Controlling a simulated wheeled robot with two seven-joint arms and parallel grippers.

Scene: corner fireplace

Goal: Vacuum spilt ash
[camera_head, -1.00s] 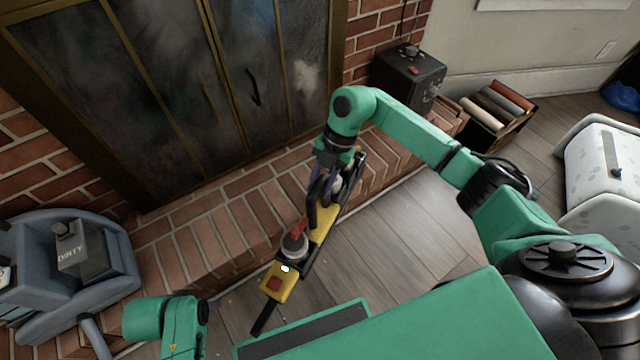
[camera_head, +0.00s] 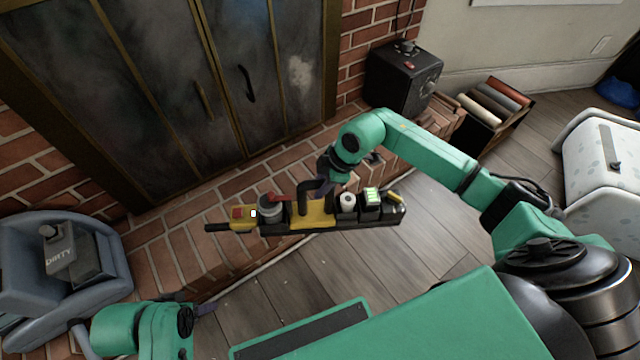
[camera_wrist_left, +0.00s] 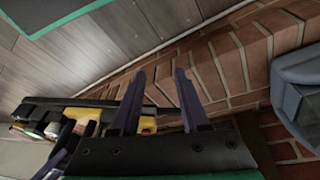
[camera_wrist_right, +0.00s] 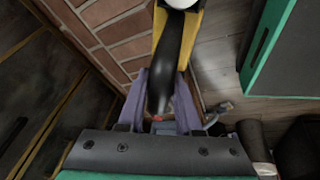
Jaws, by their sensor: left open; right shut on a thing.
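A long yellow-and-black device (camera_head: 318,216) with a black loop handle is held level above the hearth edge. It carries a grey cup-like part, a white roll and a green-and-white block. My right gripper (camera_wrist_right: 163,98) is shut on its black handle. My left gripper (camera_wrist_left: 160,80) is open and empty; in the head view it is low at the left, apart from the device. The device also shows at the left of the left wrist view (camera_wrist_left: 85,113). A few pale specks lie on the floor by the hearth; I cannot tell whether they are ash.
A blue-grey machine (camera_head: 28,238) with a bin marked DIRTY stands on the left. Closed fireplace doors (camera_head: 160,90) rise behind the brick hearth (camera_head: 165,245). A black box (camera_head: 403,78), a rack of rolls (camera_head: 492,108) and a white patterned case (camera_head: 603,160) are right. Wooden floor is open in front.

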